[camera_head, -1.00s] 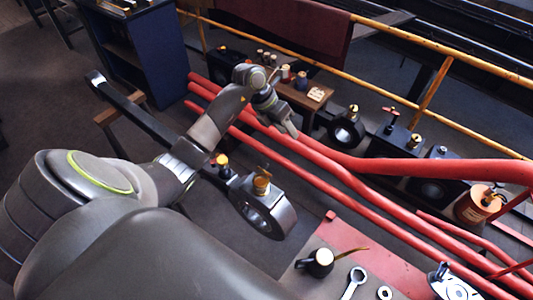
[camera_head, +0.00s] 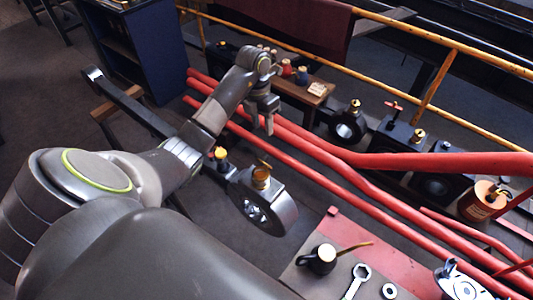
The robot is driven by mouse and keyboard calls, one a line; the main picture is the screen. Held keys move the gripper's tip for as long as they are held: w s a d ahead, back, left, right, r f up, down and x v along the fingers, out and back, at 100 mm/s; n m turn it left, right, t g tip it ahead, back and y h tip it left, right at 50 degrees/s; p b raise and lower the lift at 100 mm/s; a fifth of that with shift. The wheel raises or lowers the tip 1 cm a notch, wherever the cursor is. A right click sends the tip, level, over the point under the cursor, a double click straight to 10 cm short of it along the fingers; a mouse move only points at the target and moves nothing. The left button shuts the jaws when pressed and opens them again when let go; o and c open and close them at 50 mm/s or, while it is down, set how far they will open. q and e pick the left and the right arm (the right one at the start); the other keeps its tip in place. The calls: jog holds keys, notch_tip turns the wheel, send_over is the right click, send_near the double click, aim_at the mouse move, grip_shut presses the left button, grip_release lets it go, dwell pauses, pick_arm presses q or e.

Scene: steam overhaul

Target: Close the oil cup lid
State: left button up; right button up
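A brass oil cup (camera_head: 261,181) stands on a dark ring-shaped rod end (camera_head: 283,212) near the middle. A thin brass lid (camera_head: 264,164) appears raised and tilted above its rim. A smaller brass cup (camera_head: 220,154) sits on the rod to the left. My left gripper (camera_head: 261,127) is above and behind the oil cup in the picture, fingers pointing down with a gap between them. It looks open and empty, apart from the lid. My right gripper is not in view.
Red pipes (camera_head: 345,178) run diagonally behind the cup. A red-topped bench (camera_head: 360,240) holds a black oil can (camera_head: 320,259) and a wrench (camera_head: 357,281). A small wooden table (camera_head: 300,94) with jars stands at the back, before a yellow railing (camera_head: 430,42).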

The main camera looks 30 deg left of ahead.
pick_arm(q)
jog(key=b, duration=0.8)
send_near(266, 161)
jog(key=f, duration=0.1)
jog(key=w+f, duration=0.1)
jog(key=f, duration=0.3)
jog(key=shift+w+d+f, duration=0.1)
jog(key=shift+w+f, duration=0.05)
jog(key=shift+w, duration=0.1)
jog(key=shift+d+f, duration=0.2)
jog(key=shift+f, duration=1.1)
grip_shut()
